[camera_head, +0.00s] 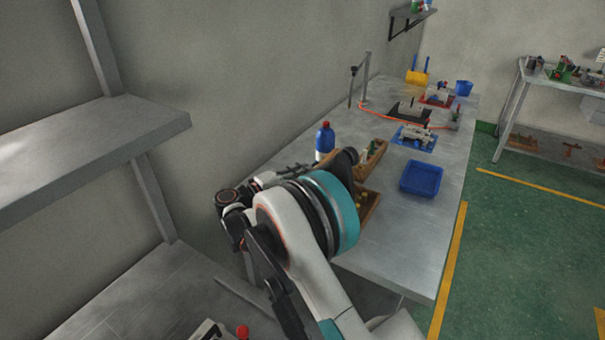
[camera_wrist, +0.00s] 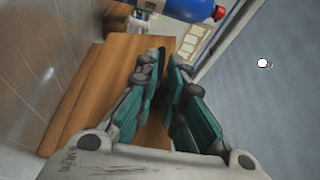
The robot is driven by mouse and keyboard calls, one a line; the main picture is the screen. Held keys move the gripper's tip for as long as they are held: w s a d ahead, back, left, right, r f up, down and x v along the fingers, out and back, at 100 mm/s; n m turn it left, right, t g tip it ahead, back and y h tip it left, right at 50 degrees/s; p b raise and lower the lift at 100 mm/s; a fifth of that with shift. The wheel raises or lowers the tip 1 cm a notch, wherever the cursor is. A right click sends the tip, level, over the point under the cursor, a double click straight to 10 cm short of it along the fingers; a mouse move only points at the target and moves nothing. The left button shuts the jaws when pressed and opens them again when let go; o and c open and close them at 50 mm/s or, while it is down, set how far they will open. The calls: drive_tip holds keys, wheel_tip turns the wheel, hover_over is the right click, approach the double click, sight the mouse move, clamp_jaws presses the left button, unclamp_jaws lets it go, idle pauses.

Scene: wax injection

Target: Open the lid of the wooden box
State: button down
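In the wrist view a broad brown wooden surface of the box (camera_wrist: 98,82) fills the left and middle. My gripper (camera_wrist: 165,60) is over its right part, with the two fingers a narrow gap apart and wood showing between them. I see nothing clearly held, and contact with the wood cannot be told. In the head view my arm covers the gripper and much of the wooden boxes; an open wooden tray (camera_head: 376,160) with small items shows behind my arm, and another wooden piece (camera_head: 369,212) shows beside it. The lid's edge is not clear.
A blue bottle with a red cap (camera_head: 325,140) stands close to the gripper; it also shows in the wrist view (camera_wrist: 195,8). A blue tray (camera_head: 421,178) is on the metal table (camera_head: 405,245), whose near right part is clear. The wall is close on the left.

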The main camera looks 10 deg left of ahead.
sight(313, 170)
drive_tip(key=d+r+m, duration=0.1)
drive_tip(key=s+d+r+m+y+p, duration=0.1)
drive_tip(key=shift+d+m+g, duration=0.3)
drive_tip(key=shift+d, duration=0.05)
drive_tip(key=shift+s+d+r, duration=0.1)
drive_tip(key=shift+d+r, duration=0.15)
drive_tip(key=shift+d, duration=0.15)
drive_tip(key=c, duration=1.7)
unclamp_jaws()
drive_tip(key=shift+a, duration=0.1)
drive_tip(key=shift+s+a, duration=0.1)
